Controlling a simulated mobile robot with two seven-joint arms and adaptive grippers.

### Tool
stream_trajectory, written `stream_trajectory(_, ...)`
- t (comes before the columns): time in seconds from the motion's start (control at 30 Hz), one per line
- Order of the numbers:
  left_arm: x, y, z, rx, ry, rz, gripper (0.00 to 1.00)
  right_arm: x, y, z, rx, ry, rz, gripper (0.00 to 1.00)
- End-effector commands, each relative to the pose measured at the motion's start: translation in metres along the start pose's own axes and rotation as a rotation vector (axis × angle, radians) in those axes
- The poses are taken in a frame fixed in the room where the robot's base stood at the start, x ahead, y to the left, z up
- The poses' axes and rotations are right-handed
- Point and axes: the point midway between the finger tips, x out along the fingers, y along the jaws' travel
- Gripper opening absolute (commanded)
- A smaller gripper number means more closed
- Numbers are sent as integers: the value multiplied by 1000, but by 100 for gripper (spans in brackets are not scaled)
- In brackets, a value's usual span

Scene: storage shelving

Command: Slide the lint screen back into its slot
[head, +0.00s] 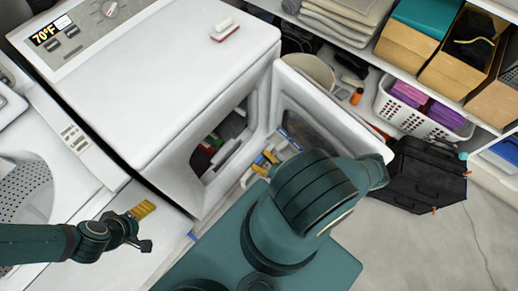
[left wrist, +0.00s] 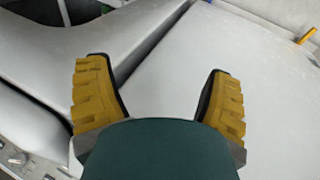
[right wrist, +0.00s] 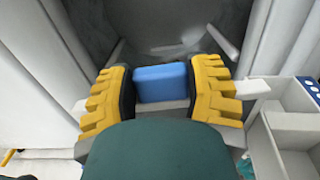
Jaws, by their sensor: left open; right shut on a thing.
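The lint screen (right wrist: 160,83) shows in the right wrist view as a blue block, apparently its handle, with a white bar running out on both sides. My right gripper (right wrist: 162,95) is shut on the blue part, one yellow finger on each side. In the head view the yellow fingers of my right gripper (head: 263,162) are low in front of the dryer opening, beside the open door (head: 335,125); my arm hides much there. The slot cannot be made out clearly. My left gripper (head: 145,228) is open and empty over the white machine at left; it also shows in the left wrist view (left wrist: 160,88).
The dryer (head: 170,75) has coloured cloth (head: 215,140) inside. A red and white brush (head: 225,30) lies on its top. Shelves with folded towels (head: 340,22), a white basket (head: 420,118) and a black case (head: 425,175) stand at right. The floor at lower right is clear.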

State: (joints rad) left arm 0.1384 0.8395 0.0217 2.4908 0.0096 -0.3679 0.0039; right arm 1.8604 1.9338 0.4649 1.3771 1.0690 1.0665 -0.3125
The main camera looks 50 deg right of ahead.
Motion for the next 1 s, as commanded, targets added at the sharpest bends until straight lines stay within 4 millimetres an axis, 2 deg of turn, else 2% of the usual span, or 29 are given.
stream_trajectory(0.23, 21, -8, 7, 4, -12, 0, 81, 0, 0, -22, 0, -1, 0, 14)
stream_trajectory(0.6, 66, -24, 24, 13, -41, 0, 81, 0, 0, -70, 0, -1, 0, 14)
stream_trajectory(0.8, 79, -29, 29, 16, -50, 0, 81, 0, 0, -85, 0, -1, 0, 14)
stream_trajectory(1.0, 82, -30, 30, 17, -54, 0, 81, 2, 0, -88, 0, -1, 0, 14)
